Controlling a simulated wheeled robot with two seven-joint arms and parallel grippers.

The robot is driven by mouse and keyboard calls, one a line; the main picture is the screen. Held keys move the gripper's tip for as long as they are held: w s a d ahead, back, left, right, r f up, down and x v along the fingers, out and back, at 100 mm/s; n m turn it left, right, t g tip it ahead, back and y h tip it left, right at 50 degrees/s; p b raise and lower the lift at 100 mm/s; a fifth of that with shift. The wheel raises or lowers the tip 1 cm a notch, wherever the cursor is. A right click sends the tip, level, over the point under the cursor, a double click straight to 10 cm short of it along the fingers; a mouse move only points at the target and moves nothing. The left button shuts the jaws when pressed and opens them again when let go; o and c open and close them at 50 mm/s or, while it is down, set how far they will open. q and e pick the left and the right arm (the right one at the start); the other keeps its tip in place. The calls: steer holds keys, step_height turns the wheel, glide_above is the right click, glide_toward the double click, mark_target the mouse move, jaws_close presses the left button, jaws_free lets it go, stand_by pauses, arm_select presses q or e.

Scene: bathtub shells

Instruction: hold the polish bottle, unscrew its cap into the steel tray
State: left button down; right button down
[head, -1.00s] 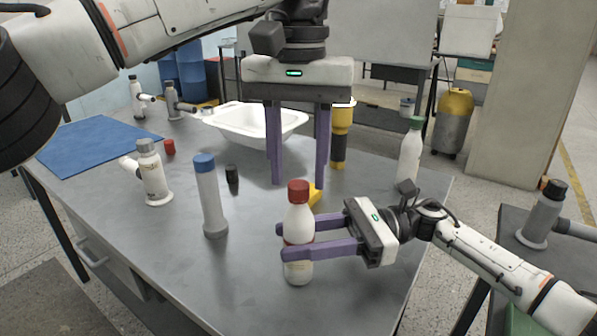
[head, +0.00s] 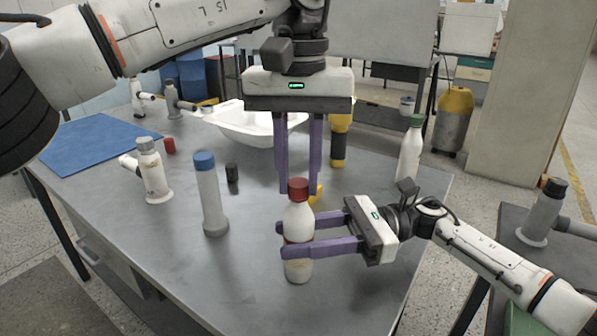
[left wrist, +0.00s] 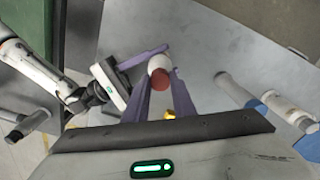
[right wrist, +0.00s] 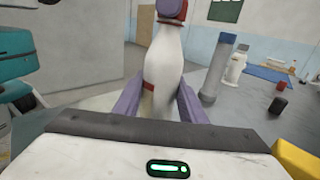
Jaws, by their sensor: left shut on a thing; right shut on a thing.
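The polish bottle (head: 298,222), white with a red cap (head: 299,187), stands upright near the table's front. My right gripper (head: 281,240) is shut around its body from the right. My left gripper (head: 299,192) points down from above, its purple fingers shut on the cap. The left wrist view shows the cap (left wrist: 159,78) between those fingertips. The right wrist view shows the bottle body (right wrist: 162,58) between the right fingers, and the cap (right wrist: 172,8) cut by the top edge. I cannot make out a steel tray.
A blue-capped bottle (head: 209,196) stands left of the polish bottle, with a small black cap (head: 232,172) behind it. A white tub (head: 245,125) lies at the back. A green-capped bottle (head: 409,150) stands at the right edge. A yellow thing is partly hidden behind the polish bottle.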

arm_select(q)
steer(key=n, duration=1.4)
steer(key=shift+n, duration=0.4)
steer(key=n, duration=0.6)
steer(key=shift+r, duration=0.1)
steer(key=n, duration=0.6)
steer(key=shift+n, duration=0.4)
steer(key=n, duration=1.2)
steer(key=shift+n, duration=0.4)
steer(key=n, duration=0.6)
steer(key=shift+r+n, duration=0.1)
steer(key=shift+n, duration=0.2)
steer(key=n, duration=0.5)
steer(key=shift+n, duration=0.4)
